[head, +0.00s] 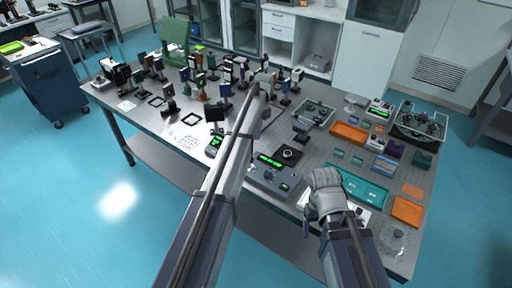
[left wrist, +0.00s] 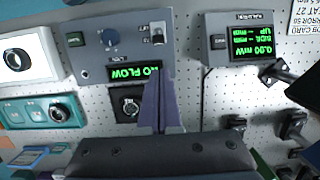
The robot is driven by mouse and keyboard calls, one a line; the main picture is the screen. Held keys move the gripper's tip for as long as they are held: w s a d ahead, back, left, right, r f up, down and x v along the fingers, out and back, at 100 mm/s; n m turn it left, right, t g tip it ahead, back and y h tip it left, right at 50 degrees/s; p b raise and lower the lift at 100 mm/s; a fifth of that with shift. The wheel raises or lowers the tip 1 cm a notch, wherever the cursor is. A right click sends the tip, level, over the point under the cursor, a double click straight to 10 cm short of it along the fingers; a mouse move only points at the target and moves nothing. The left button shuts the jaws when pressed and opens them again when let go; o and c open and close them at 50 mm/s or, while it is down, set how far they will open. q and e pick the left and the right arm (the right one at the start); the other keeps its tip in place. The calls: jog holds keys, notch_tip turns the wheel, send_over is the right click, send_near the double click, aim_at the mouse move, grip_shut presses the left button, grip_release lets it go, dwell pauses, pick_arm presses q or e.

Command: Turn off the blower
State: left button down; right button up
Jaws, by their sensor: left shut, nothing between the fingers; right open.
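The blower appears to be the grey control box (left wrist: 95,42) in the left wrist view. It has a blue knob (left wrist: 111,37), a toggle switch (left wrist: 157,35) and a lit green display (left wrist: 134,73) ending in "O FLOW". The box (head: 275,183) also shows near the table's front edge in the head view. My left gripper (left wrist: 157,80) is shut and empty, its tips in front of the box's edge beside the display, below the switch in the picture. Contact cannot be told. Its fingers are not clear in the head view. My right gripper (head: 325,190) is open, right of the box.
A grey power meter (left wrist: 252,40) with a green screen stands beside the box. A black round mount (left wrist: 130,105) is close to the fingers. A teal panel (head: 360,188) and orange trays (head: 406,210) lie at right. Several optics crowd the table's left half.

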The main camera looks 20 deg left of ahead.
pick_arm(q)
jog(key=f+b, duration=0.3)
jog(key=s+f+b, duration=0.1)
jog(key=f+b, duration=0.5)
jog(key=shift+s+a+f+b, duration=0.35)
jog(key=shift+s+f, duration=0.05)
jog(key=shift+s+r, duration=0.1)
jog(key=shift+s, duration=0.05)
jog(key=shift+s+a+t+p, duration=0.1)
jog(key=shift+t+p, duration=0.2)
